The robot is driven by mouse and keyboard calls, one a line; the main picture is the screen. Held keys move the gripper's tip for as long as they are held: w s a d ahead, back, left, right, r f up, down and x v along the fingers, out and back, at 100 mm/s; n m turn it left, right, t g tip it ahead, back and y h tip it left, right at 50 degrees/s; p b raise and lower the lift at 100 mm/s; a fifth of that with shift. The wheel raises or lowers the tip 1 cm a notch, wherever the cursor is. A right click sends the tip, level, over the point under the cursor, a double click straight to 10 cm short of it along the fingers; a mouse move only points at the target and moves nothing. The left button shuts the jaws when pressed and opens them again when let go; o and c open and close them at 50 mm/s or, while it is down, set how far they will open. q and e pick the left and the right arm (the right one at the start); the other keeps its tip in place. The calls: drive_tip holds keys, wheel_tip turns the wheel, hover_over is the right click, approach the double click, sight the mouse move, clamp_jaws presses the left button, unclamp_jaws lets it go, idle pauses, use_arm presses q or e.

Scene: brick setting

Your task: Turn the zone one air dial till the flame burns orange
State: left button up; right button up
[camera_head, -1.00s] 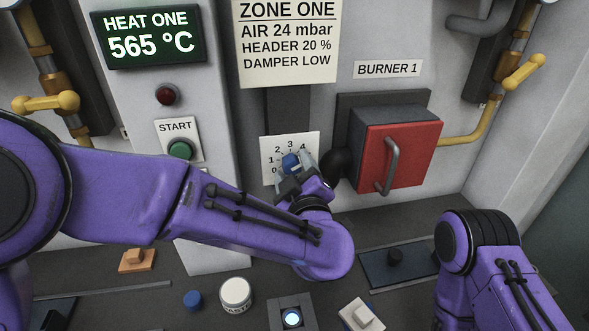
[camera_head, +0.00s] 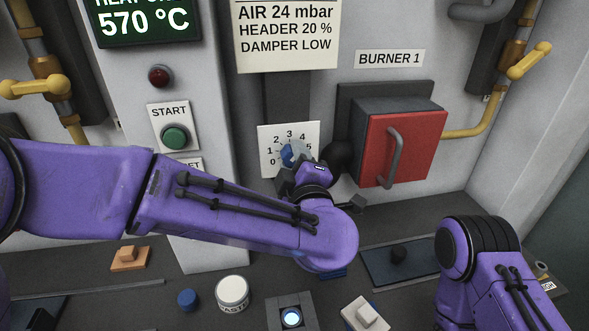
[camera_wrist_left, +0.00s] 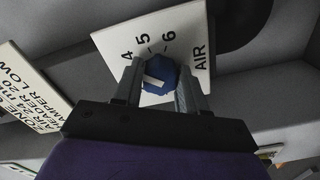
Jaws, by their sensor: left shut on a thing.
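The air dial is a blue knob (camera_head: 290,153) on a white plate (camera_head: 265,138) with numbers, below the zone one sign. My left gripper (camera_head: 296,162) is shut on the knob, partly covering it and the plate's lower right. In the left wrist view, the knob (camera_wrist_left: 160,75) sits between the two fingers, with the figures 4, 5, 6 and AIR beside it. A white mark shows on the knob; I cannot tell which figure it points to. No flame is visible. My right arm shows at the lower right, with its gripper out of view.
The red burner door (camera_head: 403,150) with its grey handle is closed, right of the dial. A black round part (camera_head: 340,156) lies close beside my left gripper. The green start button (camera_head: 174,138) is to the left. Several small items stand on the ledge below.

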use_arm(q)
drive_tip(key=shift+f+n+b, duration=0.1)
drive_tip(key=shift+n+b, duration=0.8)
drive_tip(key=shift+n, duration=0.3)
drive_tip(key=o, duration=1.1)
drive_tip(key=shift+c, duration=0.2)
drive_tip(key=shift+s, duration=0.1)
drive_tip(key=shift+s+d, duration=0.1)
drive_tip(key=shift+s, duration=0.25)
drive_tip(key=s+d+b, duration=0.1)
drive_tip(key=s+b, duration=0.1)
drive_tip(key=s, duration=0.7)
drive_tip(key=shift+s+d+b, duration=0.3)
drive_tip(key=shift+d+b, duration=0.05)
drive_tip(key=shift+d, duration=0.05)
